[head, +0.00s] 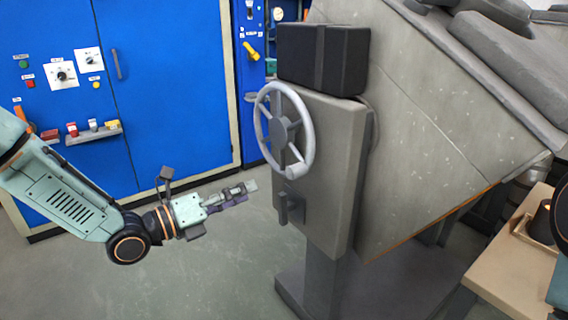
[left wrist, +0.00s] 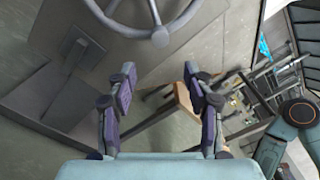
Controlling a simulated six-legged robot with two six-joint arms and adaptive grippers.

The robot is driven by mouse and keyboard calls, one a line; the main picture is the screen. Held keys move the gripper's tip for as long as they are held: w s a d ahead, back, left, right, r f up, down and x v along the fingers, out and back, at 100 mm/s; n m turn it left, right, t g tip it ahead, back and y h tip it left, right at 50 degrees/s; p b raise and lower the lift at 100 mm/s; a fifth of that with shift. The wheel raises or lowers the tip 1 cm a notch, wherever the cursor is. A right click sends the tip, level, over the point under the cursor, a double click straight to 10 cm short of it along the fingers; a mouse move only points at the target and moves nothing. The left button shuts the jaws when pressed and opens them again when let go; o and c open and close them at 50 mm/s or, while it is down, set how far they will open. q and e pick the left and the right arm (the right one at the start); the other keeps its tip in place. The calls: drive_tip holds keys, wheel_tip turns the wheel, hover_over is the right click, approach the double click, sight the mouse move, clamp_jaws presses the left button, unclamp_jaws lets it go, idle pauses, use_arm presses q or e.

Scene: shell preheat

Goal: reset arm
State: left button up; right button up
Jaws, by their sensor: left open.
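My left arm comes in from the left in the head view. Its gripper (head: 246,189) points right, in the air over the floor, short of the handwheel. In the left wrist view its two fingers (left wrist: 160,88) are spread apart with nothing between them. The grey handwheel (head: 284,130) is on the front of the grey machine and also shows at the top of the left wrist view (left wrist: 160,36). The gripper is apart from it. A dark lever handle (head: 291,208) sits below the wheel. My right gripper is not visible in either view.
A blue cabinet (head: 165,80) with knobs and buttons stands behind my left arm. The grey machine (head: 430,120) fills the right side. A wooden table (head: 506,262) stands at the lower right. The floor (head: 215,270) below my gripper is clear.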

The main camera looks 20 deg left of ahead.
use_arm(q)
drive_tip(key=s+f+n+g+y, duration=0.35)
drive_tip(key=f+n, duration=0.45)
drive_tip(key=n, duration=0.6)
drive_tip(key=s+f+n+g+y, duration=0.2)
drive_tip(key=s+f+n+y, duration=0.25)
drive_tip(key=f+n, duration=0.7)
drive_tip(key=s+f+n+g+y+p, duration=0.1)
drive_tip(key=s+f+n+g, duration=0.3)
drive_tip(key=s, duration=0.9)
drive_tip(key=s+d+f+n+g+y+p, duration=0.1)
drive_tip(key=s+f+n+g, duration=0.3)
drive_tip(key=s, duration=1)
drive_tip(key=shift+n+g+y, duration=0.35)
drive_tip(key=shift+n+y, duration=0.1)
drive_tip(key=shift+y, duration=0.05)
drive_tip(key=shift+d, duration=0.1)
idle(1.0)
